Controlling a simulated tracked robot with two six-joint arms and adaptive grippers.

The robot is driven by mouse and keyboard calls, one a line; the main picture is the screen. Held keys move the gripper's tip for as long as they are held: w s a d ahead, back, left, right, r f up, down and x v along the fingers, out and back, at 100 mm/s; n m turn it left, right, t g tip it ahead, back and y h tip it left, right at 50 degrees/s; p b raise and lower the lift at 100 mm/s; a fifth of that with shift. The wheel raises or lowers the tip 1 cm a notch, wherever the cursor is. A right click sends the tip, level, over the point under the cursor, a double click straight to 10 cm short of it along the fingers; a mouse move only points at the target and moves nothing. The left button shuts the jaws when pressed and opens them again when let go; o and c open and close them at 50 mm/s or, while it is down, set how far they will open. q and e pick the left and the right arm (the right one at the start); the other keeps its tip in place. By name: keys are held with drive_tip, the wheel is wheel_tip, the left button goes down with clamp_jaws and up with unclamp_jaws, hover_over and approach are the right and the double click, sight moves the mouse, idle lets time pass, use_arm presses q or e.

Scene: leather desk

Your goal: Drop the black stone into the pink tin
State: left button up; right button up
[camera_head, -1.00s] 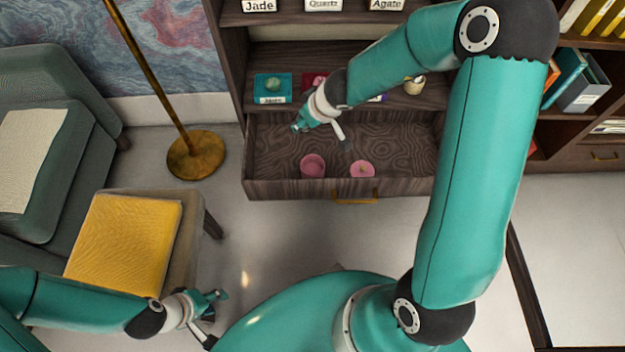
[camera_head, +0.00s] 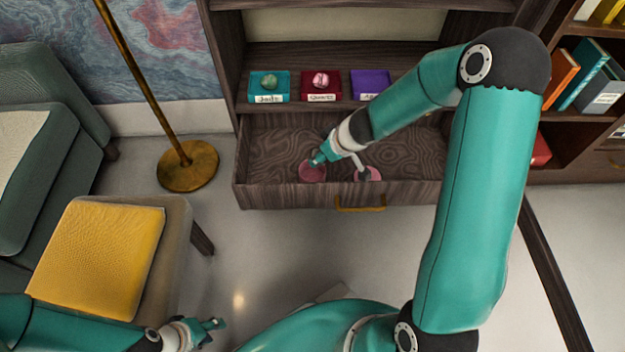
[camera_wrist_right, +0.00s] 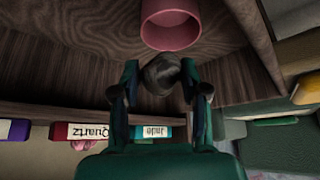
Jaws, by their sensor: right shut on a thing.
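The black stone (camera_wrist_right: 160,73) shows dark and rounded between the fingers of my right gripper (camera_wrist_right: 159,68), which is shut on it. In the right wrist view the pink tin (camera_wrist_right: 170,24) stands just beyond the stone, with its round opening visible. In the head view the pink tin (camera_head: 312,173) stands in the open drawer, partly covered by a finger of my right gripper (camera_head: 340,167). The stone cannot be made out there. My left gripper (camera_head: 206,333) is low at the left, empty, with its fingers apart.
A second pink item (camera_head: 372,174) lies in the drawer (camera_head: 270,194), right of the tin and partly hidden. On the shelf above are a teal Jade box (camera_head: 265,96), a red Quartz box (camera_head: 321,97) and a purple box (camera_head: 370,84). A brass lamp stands left.

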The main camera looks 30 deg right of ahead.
drive_tip(key=shift+f, duration=0.1)
drive_tip(key=o, duration=1.3)
wheel_tip(320, 180, up, 7)
drive_tip(key=p, duration=0.7)
drive_tip(key=shift+w, duration=0.1)
drive_tip(key=shift+w+a+r+m+h+p, duration=0.2)
drive_tip(key=shift+w+a+r+m+p, duration=0.2)
drive_tip(key=shift+a+r+p, duration=2.4)
drive_tip(key=shift+w+a+r+m+h+p, duration=0.35)
drive_tip(key=shift+r+p, duration=1.2)
drive_tip(key=shift+r, duration=3)
drive_tip(key=shift+w+a+r+m+h+p, duration=0.1)
drive_tip(key=shift+w+a+r+m+p, duration=0.25)
drive_tip(key=shift+a+r+p, duration=2.45)
drive_tip(key=shift+s+d+r+b, duration=0.1)
drive_tip(key=shift+d+r+b, duration=0.6)
drive_tip(key=shift+d, duration=0.5)
